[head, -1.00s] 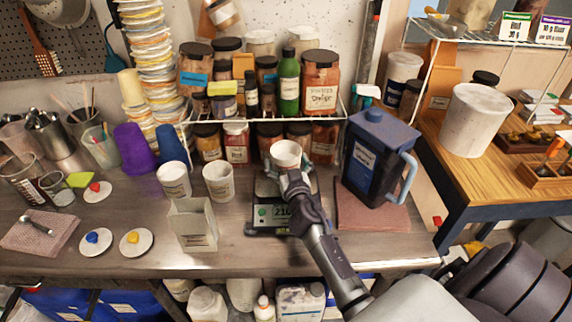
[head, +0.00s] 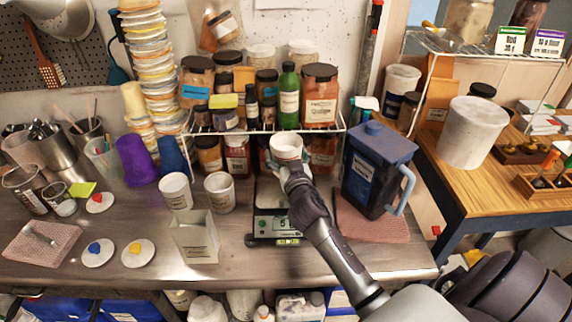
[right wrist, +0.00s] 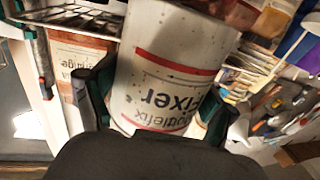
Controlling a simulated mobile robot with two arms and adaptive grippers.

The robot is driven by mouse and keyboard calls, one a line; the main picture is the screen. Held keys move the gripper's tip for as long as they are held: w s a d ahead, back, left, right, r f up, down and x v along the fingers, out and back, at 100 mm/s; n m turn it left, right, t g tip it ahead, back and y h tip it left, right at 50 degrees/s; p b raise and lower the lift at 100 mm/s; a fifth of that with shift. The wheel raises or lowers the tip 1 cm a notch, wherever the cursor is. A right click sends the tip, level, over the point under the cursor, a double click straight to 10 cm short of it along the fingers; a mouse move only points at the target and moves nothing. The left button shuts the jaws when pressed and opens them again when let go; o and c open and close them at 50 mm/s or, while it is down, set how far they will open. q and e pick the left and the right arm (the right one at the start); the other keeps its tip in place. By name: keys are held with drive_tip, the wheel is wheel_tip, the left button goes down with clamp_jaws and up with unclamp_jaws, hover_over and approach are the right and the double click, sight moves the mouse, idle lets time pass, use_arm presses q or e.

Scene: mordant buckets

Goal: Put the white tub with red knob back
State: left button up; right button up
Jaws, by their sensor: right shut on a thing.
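My right gripper (head: 291,172) is shut on a small white open tub (head: 286,146) and holds it above the back of the scale (head: 275,222), in front of the rack. In the right wrist view the tub (right wrist: 165,75) has a label with red bands and the word "fixer", and sits between both fingers. A white lid with a red knob (head: 100,202) lies on the counter at the left. Two more white tubs stand on the counter, one (head: 175,191) left of the other (head: 220,192). My left gripper is not in view.
Lids with a blue knob (head: 97,253) and a yellow knob (head: 137,252) lie at front left. A square clear container (head: 195,238) stands left of the scale. A dark blue pitcher (head: 374,170) stands on a pink cloth to the right. The jar rack (head: 262,127) is behind.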

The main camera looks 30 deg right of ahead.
wheel_tip(320, 180, up, 3)
drive_tip(key=shift+f, duration=0.15)
drive_tip(key=s+a+f+n+t+y+b, duration=0.1)
drive_tip(key=s+a+f+n+y+b, duration=0.15)
drive_tip(key=s+a, duration=0.55)
drive_tip(key=s+a+f+n+y+b, duration=0.1)
drive_tip(key=s+a+n+y+b, duration=0.15)
drive_tip(key=s+a, duration=0.6)
drive_tip(key=s+a+f+m+y, duration=0.1)
drive_tip(key=s+a+f, duration=0.1)
drive_tip(key=s, duration=0.4)
drive_tip(key=shift+s+f, duration=0.4)
drive_tip(key=shift+f, duration=0.05)
drive_tip(key=shift+w, duration=0.1)
